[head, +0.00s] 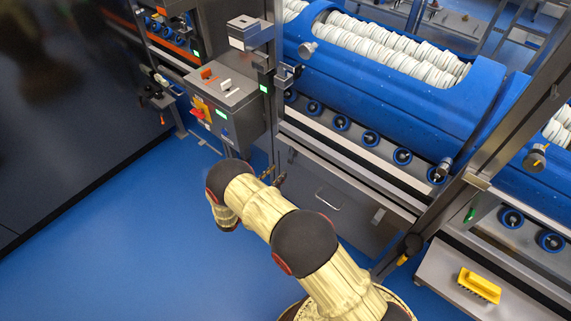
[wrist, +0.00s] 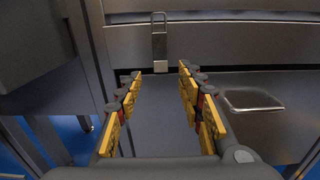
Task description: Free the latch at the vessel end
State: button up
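In the wrist view a small metal latch (wrist: 159,44) with a loop at its top hangs upright on the grey machine front. Its lower end reaches over the dark gap above a lower panel (wrist: 165,112). My gripper (wrist: 158,76) is open, with its yellow-padded fingers spread to either side below the latch. Nothing is between the fingers, and they appear apart from the latch. In the head view my gripper (head: 275,178) is small and dark near the machine front, left of a recessed handle (head: 328,198). A similar small plate (head: 378,215) sits right of that handle.
A grey control box (head: 222,100) with a red and yellow switch juts out left of my gripper. The blue tub carrier (head: 400,95) with white rolls lies above. A yellow brush-like object (head: 479,285) rests on a ledge at right. Blue floor (head: 110,230) is clear at left.

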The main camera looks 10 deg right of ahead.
aim_at(290, 161)
jog(key=b+x, duration=0.1)
jog(key=x, duration=0.5)
jog(key=shift+w+d+b, duration=0.15)
jog(key=shift+d+b, duration=0.05)
jog(key=shift+b, duration=0.1)
jog(key=shift+c, duration=0.9)
jog(key=c, duration=0.7)
grip_shut()
